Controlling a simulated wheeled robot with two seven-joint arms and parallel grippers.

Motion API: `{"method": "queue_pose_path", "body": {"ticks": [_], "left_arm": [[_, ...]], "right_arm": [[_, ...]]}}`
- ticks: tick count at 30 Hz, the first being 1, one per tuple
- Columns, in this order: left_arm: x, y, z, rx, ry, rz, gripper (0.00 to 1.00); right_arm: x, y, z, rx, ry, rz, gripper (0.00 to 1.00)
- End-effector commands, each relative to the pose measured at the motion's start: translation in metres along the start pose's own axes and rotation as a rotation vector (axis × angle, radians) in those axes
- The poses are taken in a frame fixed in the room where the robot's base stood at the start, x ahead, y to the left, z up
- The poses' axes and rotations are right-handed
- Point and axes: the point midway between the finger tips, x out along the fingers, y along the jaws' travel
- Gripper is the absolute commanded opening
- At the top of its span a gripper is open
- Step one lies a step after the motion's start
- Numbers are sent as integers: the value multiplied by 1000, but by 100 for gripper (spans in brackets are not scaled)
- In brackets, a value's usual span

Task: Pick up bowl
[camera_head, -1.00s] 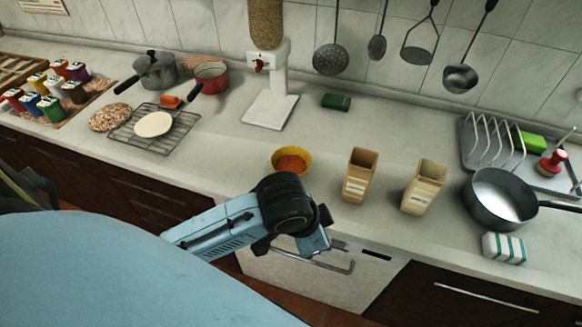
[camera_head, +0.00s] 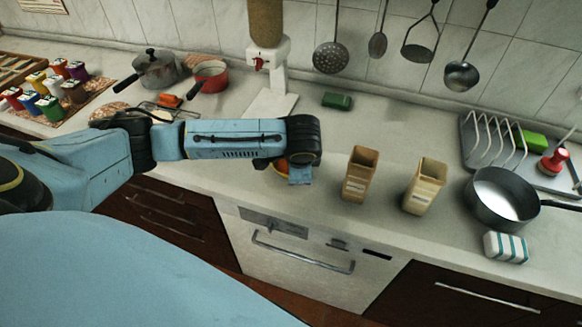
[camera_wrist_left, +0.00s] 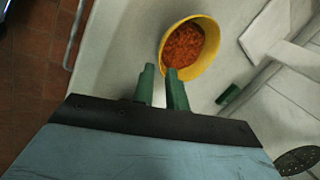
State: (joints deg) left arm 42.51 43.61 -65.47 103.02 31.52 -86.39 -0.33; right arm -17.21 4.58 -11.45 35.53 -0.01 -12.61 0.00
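The yellow bowl (camera_head: 283,166) with orange-red contents stands on the counter, mostly hidden behind my left arm in the head view. In the left wrist view the bowl (camera_wrist_left: 208,60) shows just beyond the fingertips. My left gripper (camera_head: 300,176) is over the counter at the bowl, its fingers largely hidden in the head view. In the left wrist view the left gripper (camera_wrist_left: 161,70) has its two green fingers apart with nothing between them. One fingertip overlaps the bowl's near rim; I cannot tell if they touch. My right gripper is not in view.
Two tan containers (camera_head: 359,174) (camera_head: 425,186) stand right of the bowl. A white dispenser (camera_head: 270,103) stands behind it, with a green block (camera_head: 337,101) nearby. A dark pan (camera_head: 501,198) and a striped block (camera_head: 505,247) are at right. A red pot (camera_head: 210,77) is at back left.

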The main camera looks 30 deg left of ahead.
Motion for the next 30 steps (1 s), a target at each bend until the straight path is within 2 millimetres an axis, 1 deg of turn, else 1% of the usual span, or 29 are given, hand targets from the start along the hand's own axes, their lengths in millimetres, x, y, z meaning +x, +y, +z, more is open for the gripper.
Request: {"method": "queue_pose_path", "body": {"ticks": [1,3,8,10,15,18,21,28,30], "left_arm": [[9,1,0,0,-1,1,14],[17,0,0,0,0,0,14],[27,0,0,0,1,-1,14],[33,0,4,0,-1,0,14],[59,0,14,0,-2,-1,14],[70,0,12,0,1,0,14],[76,0,12,2,2,0,14],[76,0,12,2,3,-1,14],[76,0,12,1,3,-1,5]], "right_arm": [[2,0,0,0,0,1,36],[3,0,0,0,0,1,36],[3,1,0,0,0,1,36],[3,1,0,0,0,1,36],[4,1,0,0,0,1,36],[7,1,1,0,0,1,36],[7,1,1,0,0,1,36],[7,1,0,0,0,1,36],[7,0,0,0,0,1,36]]}}
